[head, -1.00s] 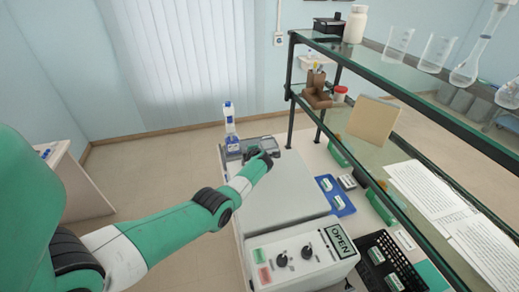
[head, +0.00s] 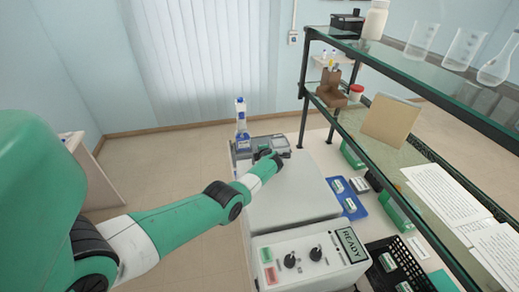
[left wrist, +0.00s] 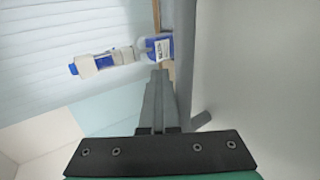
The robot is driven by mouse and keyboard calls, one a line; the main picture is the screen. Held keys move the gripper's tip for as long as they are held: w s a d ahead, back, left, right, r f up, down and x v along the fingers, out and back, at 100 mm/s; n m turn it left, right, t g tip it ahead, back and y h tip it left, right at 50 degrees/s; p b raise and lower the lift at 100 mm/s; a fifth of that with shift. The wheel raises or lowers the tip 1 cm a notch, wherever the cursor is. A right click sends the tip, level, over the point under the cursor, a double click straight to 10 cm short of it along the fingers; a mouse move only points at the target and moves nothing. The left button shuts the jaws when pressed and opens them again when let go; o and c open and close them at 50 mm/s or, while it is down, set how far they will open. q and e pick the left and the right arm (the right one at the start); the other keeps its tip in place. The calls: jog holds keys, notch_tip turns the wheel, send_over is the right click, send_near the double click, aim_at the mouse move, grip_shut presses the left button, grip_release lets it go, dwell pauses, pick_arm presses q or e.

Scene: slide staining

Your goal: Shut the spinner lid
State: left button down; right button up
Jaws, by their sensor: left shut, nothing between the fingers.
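The spinner is a pale box with a sloped front panel (head: 272,246), a green button, a red button and two black knobs. Its display (head: 350,244) reads READY. The wide light-grey lid (head: 285,200) lies flat and looks shut. My left gripper (head: 264,153) is at the lid's far end, partly hidden by my own wrist. In the left wrist view its fingers (left wrist: 158,92) are together and empty, beside the pale grey lid surface (left wrist: 255,70). I cannot tell whether they touch it. My right gripper is not in view.
A blue-labelled bottle (head: 242,140) stands behind the lid on a dark tray. A blue tray (head: 354,208) and a black rack (head: 410,266) lie to the right. A glass shelf (head: 440,75) with a dark frame overhangs the right side.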

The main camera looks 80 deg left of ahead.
pick_arm(q)
notch_tip(320, 180, up, 14)
jog(key=p, duration=0.8)
